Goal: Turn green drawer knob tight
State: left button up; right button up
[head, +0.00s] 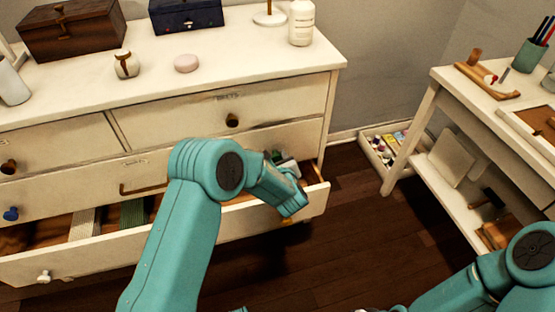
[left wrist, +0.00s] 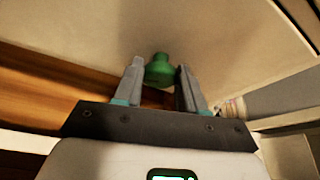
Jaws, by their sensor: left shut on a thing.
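The green knob (left wrist: 160,68) sits on a pale drawer surface in the left wrist view. My left gripper (left wrist: 161,80) has one grey finger on each side of the knob and is shut on it. In the head view my left gripper (head: 291,205) is at the right end of the open bottom drawer (head: 100,248), and my wrist hides the green knob there. My right arm enters at the lower right; its gripper is not clearly in view.
The pulled-out drawer holds folded cloth (head: 133,214) and other items. A white knob (head: 44,276), blue knob (head: 11,214) and brown knob (head: 232,121) show on the dresser. A side table (head: 450,80) stands right. Dark floor between them is mostly clear, with a low tray (head: 372,152) by the wall.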

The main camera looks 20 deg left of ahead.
pick_arm(q)
jog(key=m, duration=0.1)
jog(key=m+g+y, duration=0.1)
jog(key=m+y, duration=0.1)
jog(key=m, duration=0.1)
jog(key=shift+w+d+g, duration=0.15)
jog(key=shift+d+g, duration=0.1)
jog(key=shift+g, duration=0.05)
jog(key=m+y, duration=0.1)
jog(key=m+g+y+b, duration=0.1)
jog(key=m, duration=0.1)
jog(key=shift+w+d+f+m+y, duration=0.1)
jog(key=shift+d+f+m+y, duration=0.1)
jog(key=shift+m+y, duration=0.15)
jog(key=m+y+b, duration=0.1)
jog(key=m, duration=0.1)
jog(key=m+y+b, duration=0.1)
jog(key=m, duration=0.1)
jog(key=shift+w+f, duration=0.1)
jog(key=shift+f, duration=0.1)
jog(key=m+y+b, duration=0.2)
jog(key=m, duration=0.2)
jog(key=shift+d+f, duration=0.1)
dwell(0.5)
jog(key=o, duration=1)
